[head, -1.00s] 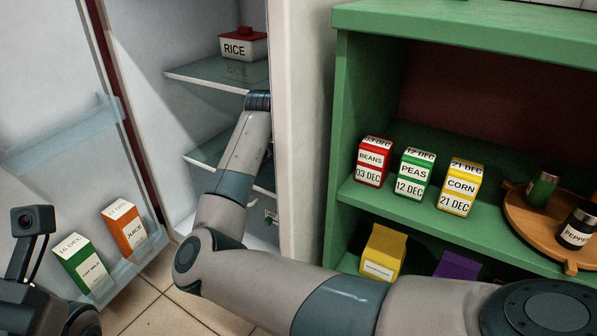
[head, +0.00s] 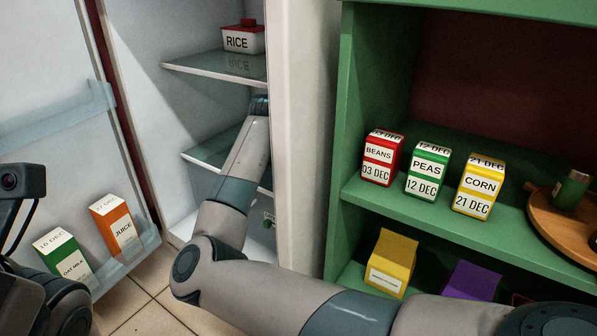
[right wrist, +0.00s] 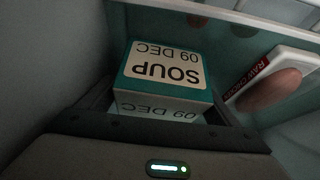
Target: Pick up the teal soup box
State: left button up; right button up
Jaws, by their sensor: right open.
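The teal soup box (right wrist: 163,75) shows in the right wrist view, its cream label reading SOUP and 09 DEC upside down. My right gripper (right wrist: 165,108) is open, with its dark fingers on either side of the box's near part. Whether a finger touches the box cannot be told. In the head view my right arm reaches into the open fridge, and its gripper and the soup box are hidden there. At the left edge of the head view, part of my left wrist with its camera shows; its fingers are out of the frame.
A white package marked RAW (right wrist: 275,80) lies close right of the soup box. A rice container (head: 243,38) stands on an upper fridge shelf (head: 215,68). Oat milk (head: 65,258) and juice (head: 118,228) sit in the door. The green shelf (head: 475,225) holds several boxes.

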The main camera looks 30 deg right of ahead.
jog(key=shift+c, duration=0.4)
jog(key=c, duration=1)
jog(key=shift+r, duration=0.1)
